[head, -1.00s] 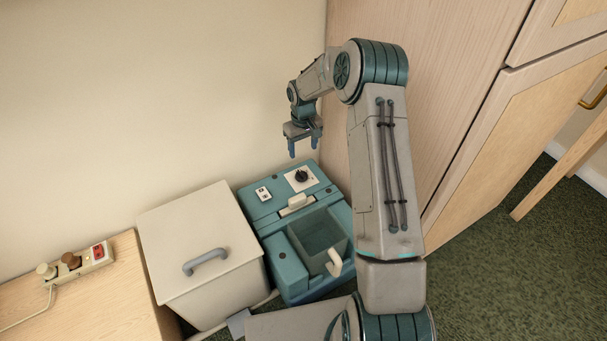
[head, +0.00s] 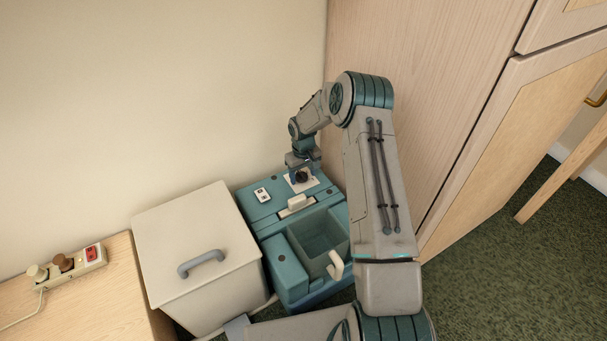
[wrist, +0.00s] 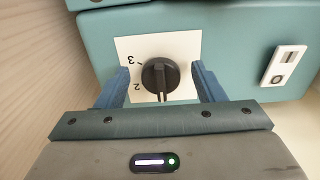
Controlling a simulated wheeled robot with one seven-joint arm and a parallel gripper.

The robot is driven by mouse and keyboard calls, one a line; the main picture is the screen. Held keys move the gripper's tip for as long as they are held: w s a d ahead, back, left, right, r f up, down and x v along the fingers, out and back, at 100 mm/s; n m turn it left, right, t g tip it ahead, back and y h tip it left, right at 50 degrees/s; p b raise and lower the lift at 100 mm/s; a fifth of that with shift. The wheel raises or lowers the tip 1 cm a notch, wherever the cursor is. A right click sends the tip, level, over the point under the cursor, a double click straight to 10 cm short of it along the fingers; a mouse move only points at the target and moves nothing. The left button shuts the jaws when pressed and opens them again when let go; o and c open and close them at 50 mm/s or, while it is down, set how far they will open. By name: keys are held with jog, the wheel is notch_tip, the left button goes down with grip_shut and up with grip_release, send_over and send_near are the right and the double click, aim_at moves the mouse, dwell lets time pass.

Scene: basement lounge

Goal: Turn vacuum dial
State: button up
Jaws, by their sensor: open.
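The vacuum (head: 283,265) is a teal machine standing on the floor against the wall. Its black dial (head: 303,176) sits on a white plate at the back right of its top. In the wrist view the dial (wrist: 160,77) is in the middle, with the marks 2 and 3 on the plate at its left. My gripper (wrist: 163,85) is open, with one blue finger on each side of the dial and a gap to it on both sides. In the head view my gripper (head: 303,170) is down at the dial plate and partly covers it.
A rocker switch (wrist: 284,65) is beside the dial plate on the vacuum. A white lidded box (head: 198,255) stands left of the vacuum, and a wooden cabinet (head: 430,90) rises close on the right. A power strip (head: 68,264) lies on a wooden surface at far left.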

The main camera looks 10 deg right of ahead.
jog(key=c, duration=1)
jog(key=shift+o, duration=0.2)
